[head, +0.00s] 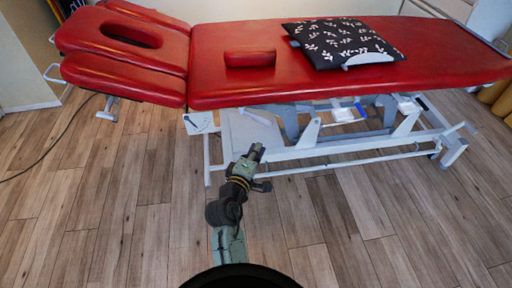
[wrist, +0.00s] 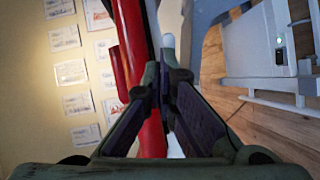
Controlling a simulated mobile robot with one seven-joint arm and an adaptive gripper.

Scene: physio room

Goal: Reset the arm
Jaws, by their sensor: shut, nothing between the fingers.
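My gripper (head: 257,149) is in the middle of the head view, at the end of my arm, which reaches up from the bottom edge. It is in front of the treatment table's metal frame, below the red top, and looks apart from it. In the wrist view my gripper (wrist: 167,68) is shut, its fingers together with nothing between them.
A red padded treatment table (head: 450,60) spans the back. A black patterned pillow (head: 345,42) and a small red cushion (head: 250,58) lie on it. Its grey frame (head: 330,150) stands close ahead. Wooden floor (head: 110,200) is clear on both sides. A dark cable (head: 50,150) lies at left.

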